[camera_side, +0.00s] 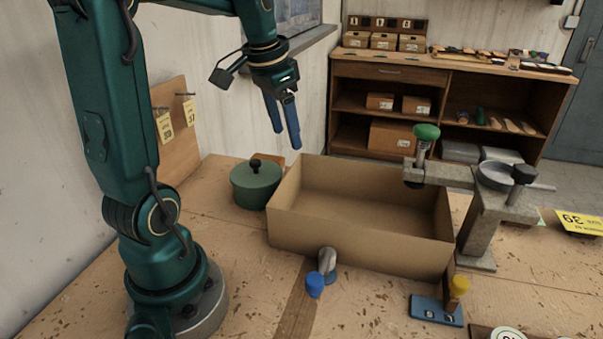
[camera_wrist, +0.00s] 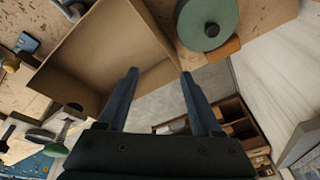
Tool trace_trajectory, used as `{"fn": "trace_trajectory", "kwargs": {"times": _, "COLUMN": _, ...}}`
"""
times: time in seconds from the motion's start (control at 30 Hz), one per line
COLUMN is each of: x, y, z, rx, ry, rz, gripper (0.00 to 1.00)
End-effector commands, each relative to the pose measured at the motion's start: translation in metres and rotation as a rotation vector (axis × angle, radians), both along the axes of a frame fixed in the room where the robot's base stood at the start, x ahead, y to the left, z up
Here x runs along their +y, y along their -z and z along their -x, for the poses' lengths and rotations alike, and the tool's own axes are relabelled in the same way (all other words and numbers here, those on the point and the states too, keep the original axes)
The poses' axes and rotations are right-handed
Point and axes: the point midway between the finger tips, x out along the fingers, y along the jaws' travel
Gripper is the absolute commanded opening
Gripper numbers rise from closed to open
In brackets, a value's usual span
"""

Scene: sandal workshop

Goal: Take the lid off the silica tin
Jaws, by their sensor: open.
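The silica tin (camera_side: 256,188) is a round green tin on the bench, left of the cardboard box. Its green lid (camera_side: 255,173) with a black knob sits on top. In the wrist view the lid (camera_wrist: 196,22) shows from above near the top edge, with its dark knob (camera_wrist: 211,30). My gripper (camera_side: 285,140) is open and empty, with blue fingers pointing down. It hangs in the air above and slightly right of the tin, apart from it. In the wrist view the fingers (camera_wrist: 160,72) are spread with nothing between them.
An open, empty cardboard box (camera_side: 360,232) stands right of the tin. A clamp device (camera_side: 478,205) with a green knob stands at the box's right. A blue-tipped tool (camera_side: 320,274) and a blue plate (camera_side: 437,311) are in front.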

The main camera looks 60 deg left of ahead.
Motion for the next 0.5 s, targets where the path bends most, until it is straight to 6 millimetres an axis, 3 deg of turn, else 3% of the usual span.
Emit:
{"fn": "trace_trajectory", "kwargs": {"times": 0.03, "x": 0.025, "y": 0.009, "z": 0.003, "rx": 0.028, "ry": -0.062, "rz": 0.021, "gripper": 0.67}}
{"fn": "trace_trajectory", "kwargs": {"times": 0.1, "x": 0.052, "y": 0.02, "z": 0.009, "rx": 0.054, "ry": -0.134, "rz": 0.048, "gripper": 0.67}}
{"fn": "trace_trajectory", "kwargs": {"times": 0.2, "x": 0.078, "y": 0.035, "z": 0.021, "rx": 0.083, "ry": -0.228, "rz": 0.084, "gripper": 0.67}}
{"fn": "trace_trajectory", "kwargs": {"times": 0.33, "x": 0.092, "y": 0.048, "z": 0.035, "rx": 0.106, "ry": -0.292, "rz": 0.117, "gripper": 0.67}}
{"fn": "trace_trajectory", "kwargs": {"times": 0.5, "x": 0.094, "y": 0.061, "z": 0.036, "rx": 0.11, "ry": -0.305, "rz": 0.121, "gripper": 0.67}}
